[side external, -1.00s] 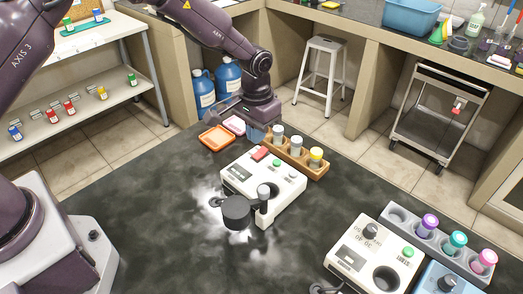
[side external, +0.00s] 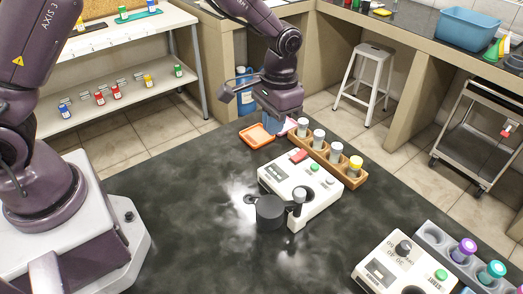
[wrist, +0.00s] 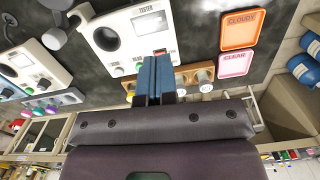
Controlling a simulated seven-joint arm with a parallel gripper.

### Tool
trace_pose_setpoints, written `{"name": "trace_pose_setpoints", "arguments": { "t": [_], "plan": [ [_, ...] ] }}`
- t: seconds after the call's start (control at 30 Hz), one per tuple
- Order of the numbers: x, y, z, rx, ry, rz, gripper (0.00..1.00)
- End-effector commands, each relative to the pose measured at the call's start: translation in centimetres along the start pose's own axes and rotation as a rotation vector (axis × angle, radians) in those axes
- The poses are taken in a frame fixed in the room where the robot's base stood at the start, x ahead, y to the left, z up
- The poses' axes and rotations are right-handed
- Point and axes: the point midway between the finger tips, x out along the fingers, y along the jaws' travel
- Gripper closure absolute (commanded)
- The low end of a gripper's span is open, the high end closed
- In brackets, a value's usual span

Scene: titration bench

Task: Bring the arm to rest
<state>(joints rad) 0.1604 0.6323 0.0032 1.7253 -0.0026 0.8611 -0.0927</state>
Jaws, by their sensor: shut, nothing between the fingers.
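My gripper (side external: 273,122) hangs at the far side of the dark bench in the side external view, near the coloured pads and the wooden rack. Its blue fingers are together with nothing between them. In the wrist view, the closed fingers (wrist: 153,62) point toward the tester (wrist: 130,30) and overlap its edge in the picture. The tester (side external: 310,180) also stands on the bench in the side external view, to the right of and nearer than my gripper. The height of the fingers above the bench is hard to tell.
An orange pad (side external: 257,136) marked CLOUDY and a pink pad (wrist: 235,64) marked CLEAR lie near my gripper. A wooden rack (side external: 325,160) holds several capped vials. A second white device (side external: 400,265) and grey rack (side external: 435,240) stand at the right. The bench's left-middle is clear.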

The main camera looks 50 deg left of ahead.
Motion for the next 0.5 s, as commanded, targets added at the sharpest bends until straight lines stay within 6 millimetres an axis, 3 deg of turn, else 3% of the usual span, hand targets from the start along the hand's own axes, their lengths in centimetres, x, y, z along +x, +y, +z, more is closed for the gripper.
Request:
{"name": "trace_pose_setpoints", "arguments": {
  "t": [0.03,0.2,0.5],
  "plan": [
    [-1.9,-0.4,1.3,0.003,0.016,0.002,1.00],
    [-7.1,-1.8,6.2,0.009,0.078,0.007,1.00],
    [-13.5,-3.9,15.8,-0.004,0.248,0.009,1.00]
  ]
}}
